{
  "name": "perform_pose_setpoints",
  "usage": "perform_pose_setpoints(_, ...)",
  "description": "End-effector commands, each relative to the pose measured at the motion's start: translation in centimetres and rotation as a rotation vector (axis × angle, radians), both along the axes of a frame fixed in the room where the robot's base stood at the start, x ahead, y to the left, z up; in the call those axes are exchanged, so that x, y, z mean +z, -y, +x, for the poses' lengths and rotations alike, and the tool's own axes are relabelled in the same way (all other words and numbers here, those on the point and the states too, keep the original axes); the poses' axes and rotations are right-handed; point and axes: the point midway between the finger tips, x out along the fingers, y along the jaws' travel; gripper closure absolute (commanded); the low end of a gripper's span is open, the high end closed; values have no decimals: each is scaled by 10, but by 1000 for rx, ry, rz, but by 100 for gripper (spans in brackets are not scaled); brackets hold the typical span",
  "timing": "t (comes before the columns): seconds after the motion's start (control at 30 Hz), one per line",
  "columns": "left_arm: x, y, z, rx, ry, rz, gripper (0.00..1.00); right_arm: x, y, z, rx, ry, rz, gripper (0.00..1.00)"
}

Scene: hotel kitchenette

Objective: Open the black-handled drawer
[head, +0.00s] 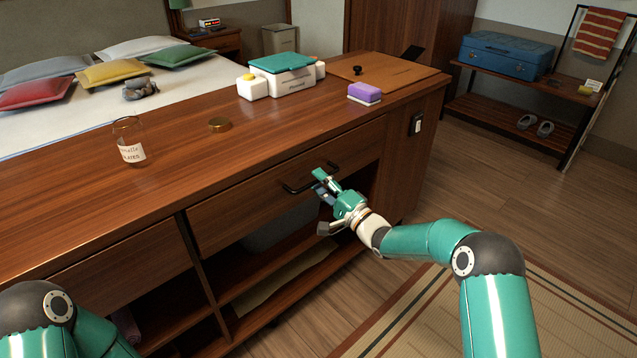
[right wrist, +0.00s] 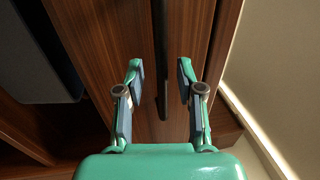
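The black handle (head: 296,189) is a bar on a wide wooden drawer front (head: 236,209) under the counter. The drawer looks shut, flush with the cabinet. My right gripper (head: 325,181) is at the right part of the handle and hides some of it. In the right wrist view the handle (right wrist: 161,60) runs between the two open fingers of the right gripper (right wrist: 160,85), with a gap on each side. My left gripper is out of view; only part of my left arm shows at lower left.
The counter (head: 170,185) holds a labelled glass jar (head: 131,142), a brass lid (head: 219,125), a purple sponge (head: 364,93) and a white box with a green lid (head: 283,74). Open shelves (head: 262,277) lie below the drawer. A striped rug (head: 425,318) covers the floor in front.

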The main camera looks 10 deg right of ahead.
Motion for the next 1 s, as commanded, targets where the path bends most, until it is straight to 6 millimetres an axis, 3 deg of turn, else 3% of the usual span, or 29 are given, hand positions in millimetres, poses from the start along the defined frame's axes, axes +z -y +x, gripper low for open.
perform_pose_setpoints(0.4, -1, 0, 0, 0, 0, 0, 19, 2, -5, 7, 0, 0, 0, 63)
perform_pose_setpoints(0.63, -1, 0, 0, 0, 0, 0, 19, 2, -5, 7, 0, 0, 0, 99)
perform_pose_setpoints(1.0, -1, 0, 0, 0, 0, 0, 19, 1, -5, 7, 0, -3, -1, 100)
